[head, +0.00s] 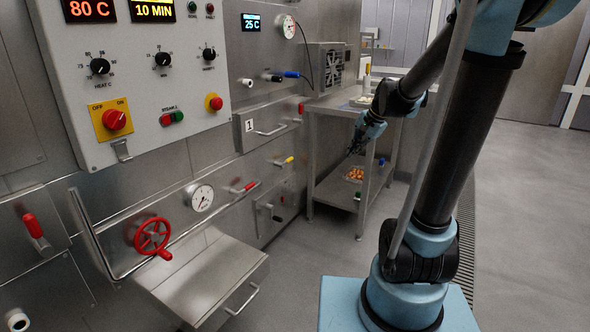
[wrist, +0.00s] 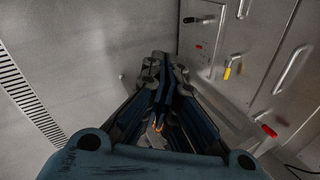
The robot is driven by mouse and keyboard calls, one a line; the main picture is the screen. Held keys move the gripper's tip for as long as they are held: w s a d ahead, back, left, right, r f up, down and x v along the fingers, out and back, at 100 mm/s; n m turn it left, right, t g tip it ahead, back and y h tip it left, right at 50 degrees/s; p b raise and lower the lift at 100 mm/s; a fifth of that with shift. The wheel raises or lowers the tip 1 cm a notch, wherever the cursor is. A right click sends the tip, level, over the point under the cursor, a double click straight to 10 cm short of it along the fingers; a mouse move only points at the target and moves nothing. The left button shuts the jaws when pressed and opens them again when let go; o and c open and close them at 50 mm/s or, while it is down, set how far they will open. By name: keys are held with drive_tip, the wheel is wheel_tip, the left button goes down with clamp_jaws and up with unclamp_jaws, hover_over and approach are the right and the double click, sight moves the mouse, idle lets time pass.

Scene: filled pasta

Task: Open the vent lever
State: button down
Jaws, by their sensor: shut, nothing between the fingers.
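Several levers sit on the steel machine front, and no label shows which is the vent lever. A yellow-handled lever (head: 285,160) is at the machine's right part; it also shows in the wrist view (wrist: 227,73). A red-handled lever (head: 246,187) is lower left of it, and another red handle (head: 300,108) is above, near the numbered drawer. A red handle (wrist: 268,130) shows at the right of the wrist view. My gripper (head: 356,147) is shut and empty, in front of the steel table, apart from all levers. It fills the middle of the wrist view (wrist: 158,85).
A steel table (head: 318,108) with a lower shelf holding orange pieces (head: 355,174) stands near my gripper. A red handwheel (head: 152,237), a gauge (head: 201,197) and a protruding steel box (head: 215,270) are at the machine's front. Floor at right is clear.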

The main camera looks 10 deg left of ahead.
drive_tip(key=w+a+f+m+y, duration=0.1)
drive_tip(key=w+a+f+m, duration=0.2)
drive_tip(key=w, duration=0.5)
drive_tip(key=w+a+f+m+y, duration=0.15)
drive_tip(key=w+a, duration=0.25)
drive_tip(key=w, duration=0.5)
drive_tip(key=w+a+f+m+y, duration=0.1)
drive_tip(key=w+a+f+m, duration=0.25)
drive_tip(key=w, duration=0.45)
drive_tip(key=w+a+f+m+y, duration=0.1)
drive_tip(key=w+a+f+m, duration=0.1)
drive_tip(key=w+f, duration=0.2)
drive_tip(key=w+a+f+m+t+y, duration=0.1)
drive_tip(key=w+a+f+m, duration=0.1)
drive_tip(key=w+f, duration=0.3)
drive_tip(key=w+a+f+m+y, duration=0.1)
drive_tip(key=w+a+f, duration=0.3)
drive_tip(key=f, duration=0.6)
drive_tip(key=shift+w+f+m, duration=0.25)
drive_tip(key=shift+w+m, duration=0.25)
drive_tip(key=shift+m, duration=0.4)
drive_tip(key=shift+a, duration=0.1)
drive_tip(key=w+a+f, duration=0.1)
drive_tip(key=w+a, duration=0.2)
drive_tip(key=a, duration=0.5)
drive_tip(key=shift+w+a, duration=0.2)
drive_tip(key=shift+w, duration=0.2)
